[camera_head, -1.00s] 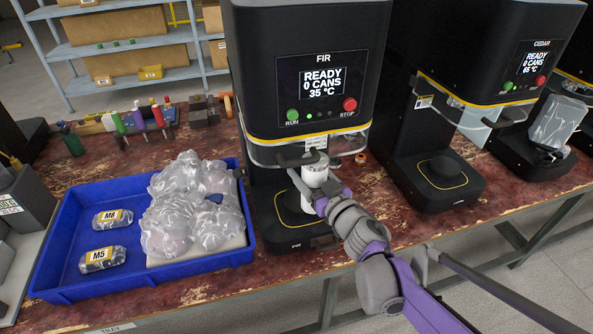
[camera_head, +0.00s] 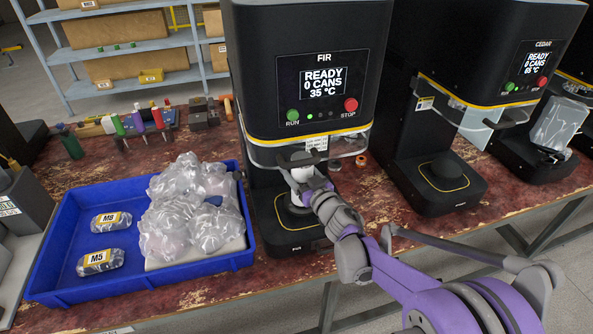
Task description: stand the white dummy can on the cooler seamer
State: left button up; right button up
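The seamer marked FIR (camera_head: 306,45) shows READY, 0 CANS and 35 °C. The seamer marked CEDAR (camera_head: 470,50) shows READY, 0 CANS and 65 °C, so FIR is the cooler one. My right gripper (camera_head: 303,178) comes in from the lower right and is shut on the white dummy can (camera_head: 301,173), which looks upright over FIR's round base plate (camera_head: 290,222). My gripper hides most of the can and its lower end, so I cannot tell whether it touches the plate. CEDAR's plate (camera_head: 444,176) is empty. My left gripper is out of view.
A blue tray (camera_head: 65,270) with clear bags and M8 and M5 packets stands left of FIR. FIR's clear guard and dark handle (camera_head: 297,157) are close above my gripper. Tools lie behind the tray.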

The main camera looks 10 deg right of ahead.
jog(key=shift+w+f, duration=0.1)
jog(key=shift+f, duration=0.15)
jog(key=o, duration=1.1)
jog(key=shift+f, duration=0.15)
jog(key=o, duration=0.4)
jog(key=shift+o, duration=0.2)
jog(key=shift+r, duration=0.2)
